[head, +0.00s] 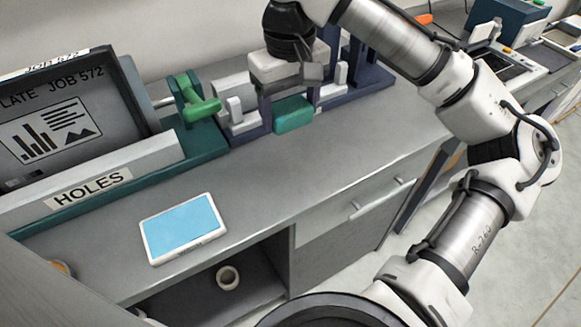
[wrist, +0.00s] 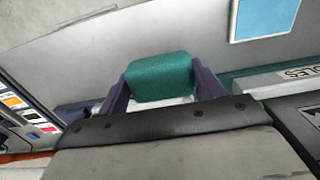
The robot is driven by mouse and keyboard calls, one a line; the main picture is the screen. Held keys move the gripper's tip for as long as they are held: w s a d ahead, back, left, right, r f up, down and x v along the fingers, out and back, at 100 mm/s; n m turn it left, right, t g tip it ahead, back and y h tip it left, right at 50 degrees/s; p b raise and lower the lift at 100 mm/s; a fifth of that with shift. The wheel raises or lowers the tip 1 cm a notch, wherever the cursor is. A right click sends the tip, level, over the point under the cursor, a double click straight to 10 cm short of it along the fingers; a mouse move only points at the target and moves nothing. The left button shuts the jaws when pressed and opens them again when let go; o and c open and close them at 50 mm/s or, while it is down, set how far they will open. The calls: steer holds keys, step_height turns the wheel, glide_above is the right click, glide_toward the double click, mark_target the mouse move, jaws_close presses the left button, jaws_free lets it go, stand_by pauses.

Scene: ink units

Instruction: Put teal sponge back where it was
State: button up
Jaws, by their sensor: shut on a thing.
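The teal sponge (head: 293,114) is a small rounded block. My gripper (head: 291,105) is shut on it and holds it from above, in front of the dark blue and white unit on the bench. In the wrist view the sponge (wrist: 160,77) sits between the two dark fingers of my gripper (wrist: 160,84). I cannot tell whether the sponge touches the bench top.
A tablet with a blue screen (head: 183,228) lies on the grey bench (head: 290,170). Left stands a unit labelled HOLES (head: 88,187) with a green handle (head: 203,108). A white ring (head: 228,277) is in the opening below. The bench front is mostly clear.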

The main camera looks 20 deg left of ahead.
mark_target(290, 182)
step_height(290, 182, down, 17)
steer(key=o, duration=0.9)
step_height(290, 182, up, 12)
steer(key=shift+r, duration=0.1)
stand_by(0.4)
